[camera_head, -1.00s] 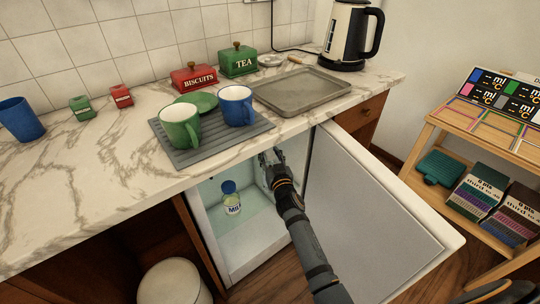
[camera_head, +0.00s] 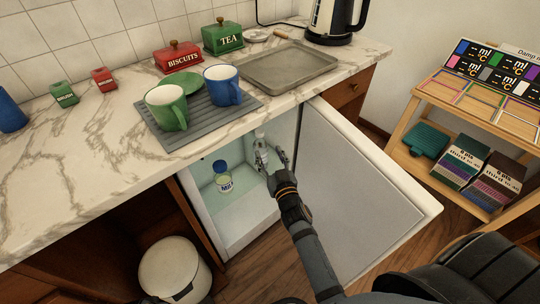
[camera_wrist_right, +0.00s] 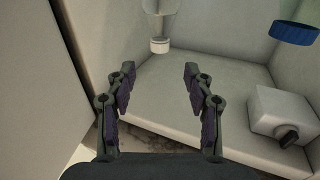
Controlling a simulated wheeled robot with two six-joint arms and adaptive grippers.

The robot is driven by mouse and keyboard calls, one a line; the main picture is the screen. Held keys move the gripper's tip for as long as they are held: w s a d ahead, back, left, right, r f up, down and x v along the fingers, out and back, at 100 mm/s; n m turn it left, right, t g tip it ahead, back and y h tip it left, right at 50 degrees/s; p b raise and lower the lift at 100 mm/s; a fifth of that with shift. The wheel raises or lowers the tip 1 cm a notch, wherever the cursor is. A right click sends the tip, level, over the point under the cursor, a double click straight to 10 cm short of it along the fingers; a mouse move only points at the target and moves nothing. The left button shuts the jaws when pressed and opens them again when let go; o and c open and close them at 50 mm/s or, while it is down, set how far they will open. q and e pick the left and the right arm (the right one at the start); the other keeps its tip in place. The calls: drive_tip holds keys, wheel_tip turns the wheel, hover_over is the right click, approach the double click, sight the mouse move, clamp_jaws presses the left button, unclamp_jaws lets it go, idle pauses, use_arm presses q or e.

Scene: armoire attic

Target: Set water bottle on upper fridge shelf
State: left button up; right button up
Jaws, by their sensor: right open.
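The open white mini fridge (camera_head: 235,235) stands under the counter. A clear bottle with a white cap, which I take as the water bottle (camera_head: 259,136), stands high inside it, partly hidden by the counter edge and my fingers. In the right wrist view, which appears upside down, the bottle (camera_wrist_right: 160,22) is beyond my fingertips. My right gripper (camera_head: 271,160) is open and empty inside the fridge opening, and it shows apart from the bottle in the wrist view (camera_wrist_right: 160,82). My left gripper is out of view.
A milk bottle with a blue cap (camera_head: 223,180) stands left of the gripper. The open fridge door (camera_head: 355,190) flanks my arm on the right. The counter (camera_head: 95,145) overhangs, with mugs and a tray (camera_head: 277,66). A white bin (camera_head: 172,270) is left.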

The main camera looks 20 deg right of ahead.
drive_tip(key=shift+s, duration=0.2)
drive_tip(key=s+d+f+g+h, duration=0.1)
drive_tip(key=s+d+f+g, duration=0.2)
drive_tip(key=s+f+g, duration=0.45)
drive_tip(key=s+d+f+g, duration=0.25)
drive_tip(key=s+f, duration=0.25)
drive_tip(key=f, duration=0.6)
drive_tip(key=s+f+g+y, duration=0.1)
drive_tip(key=s+f+g, duration=0.2)
drive_tip(key=s, duration=0.4)
drive_tip(key=s+a+f+n+g+y, duration=0.1)
drive_tip(key=s+f+g, duration=0.2)
drive_tip(key=s, duration=0.4)
drive_tip(key=shift+s+f+g, duration=0.15)
drive_tip(key=shift+s+g, duration=0.05)
drive_tip(key=shift+g, duration=0.2)
drive_tip(key=shift+a, duration=0.1)
